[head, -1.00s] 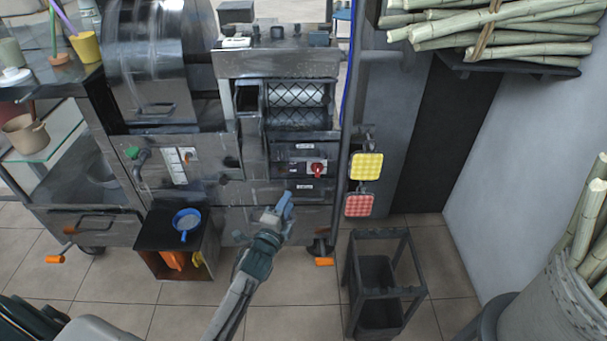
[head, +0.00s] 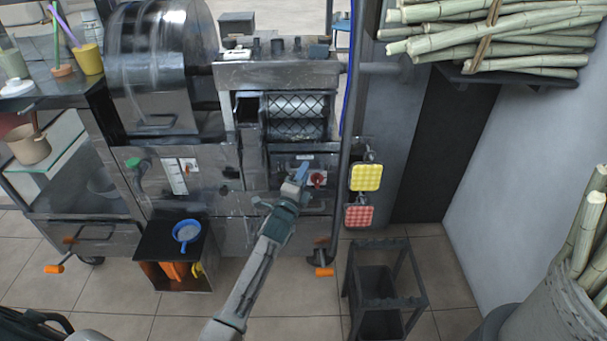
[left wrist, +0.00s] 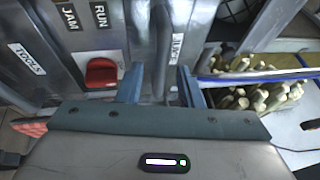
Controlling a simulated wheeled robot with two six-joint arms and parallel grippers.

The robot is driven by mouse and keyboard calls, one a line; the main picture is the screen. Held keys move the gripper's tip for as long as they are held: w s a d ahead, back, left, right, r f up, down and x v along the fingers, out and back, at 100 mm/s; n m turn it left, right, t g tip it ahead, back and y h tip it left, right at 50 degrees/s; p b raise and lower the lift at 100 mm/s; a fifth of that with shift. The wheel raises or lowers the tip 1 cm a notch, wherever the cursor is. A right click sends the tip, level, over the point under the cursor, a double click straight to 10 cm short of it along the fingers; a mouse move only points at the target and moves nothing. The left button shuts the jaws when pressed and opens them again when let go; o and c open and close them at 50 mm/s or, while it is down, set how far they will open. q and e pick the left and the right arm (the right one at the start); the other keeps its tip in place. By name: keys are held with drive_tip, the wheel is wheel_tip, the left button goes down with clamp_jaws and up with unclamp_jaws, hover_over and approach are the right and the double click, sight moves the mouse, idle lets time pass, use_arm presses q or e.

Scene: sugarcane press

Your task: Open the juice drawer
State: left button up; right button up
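The juice drawer (head: 282,162) is a dark metal front below the press's mesh guard and looks shut. In the left wrist view its label (left wrist: 177,48), seemingly reading JUICE, stands beside a grey metal handle bar (left wrist: 161,50). My left gripper (head: 300,172) is in front of the press, just below the drawer. In the left wrist view its two blue fingers (left wrist: 161,88) are apart, with the bar between or just beyond their tips; I cannot tell whether they touch it. My arm hides part of the panel below. My right gripper is not in view.
A red switch (left wrist: 101,72) on the JAM/RUN panel sits close beside the left fingers. Yellow (head: 366,177) and red (head: 359,216) checked pads hang to the right.

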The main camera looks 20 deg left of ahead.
use_arm(q)
drive_tip(key=shift+w, duration=0.1)
clamp_jaws()
drive_tip(key=shift+d, duration=0.1)
